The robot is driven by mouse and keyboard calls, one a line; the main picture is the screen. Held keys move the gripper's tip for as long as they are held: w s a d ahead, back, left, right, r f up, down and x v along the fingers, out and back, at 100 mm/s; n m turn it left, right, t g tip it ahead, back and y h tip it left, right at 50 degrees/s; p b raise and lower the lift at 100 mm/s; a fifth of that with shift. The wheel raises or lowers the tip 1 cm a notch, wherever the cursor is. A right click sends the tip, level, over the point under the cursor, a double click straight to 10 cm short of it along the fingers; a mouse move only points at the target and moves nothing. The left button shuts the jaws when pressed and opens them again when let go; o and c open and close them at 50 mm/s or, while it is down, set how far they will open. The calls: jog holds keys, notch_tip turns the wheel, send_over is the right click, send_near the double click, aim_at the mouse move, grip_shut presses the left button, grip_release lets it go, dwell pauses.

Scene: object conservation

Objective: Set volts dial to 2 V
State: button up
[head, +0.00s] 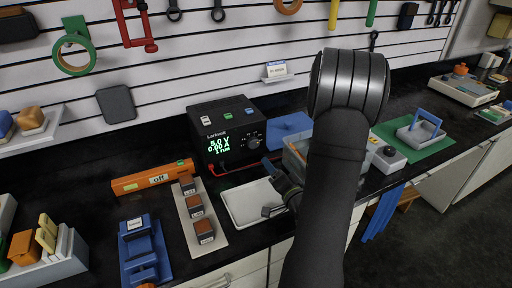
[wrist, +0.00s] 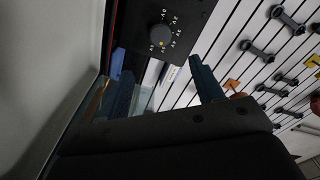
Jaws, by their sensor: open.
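The black power supply (head: 215,157) stands at the back of the bench, with a green lit display that seems to read 5.0 V. Its round volts dial (head: 255,143) is on the right of the front face. My gripper (head: 270,188) is below and in front of the power supply. In the wrist view its two blue fingers (wrist: 165,85) are apart with nothing between them, short of the dial.
A white tray (head: 240,208) lies under my gripper. A strip with several brown blocks (head: 205,231) and an orange bar marked "off" (head: 150,178) are to the left. A clear-sided bin (head: 295,155) is partly hidden behind my arm. Tools hang on the slatted wall.

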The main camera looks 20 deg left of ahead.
aim_at(255, 145)
jog(key=x, duration=1.3)
jog(key=c, duration=1)
jog(key=shift+o, duration=0.2)
jog(key=shift+n, duration=1.6)
jog(key=o, duration=1)
jog(key=shift+c, duration=0.2)
jog(key=shift+d, duration=0.1)
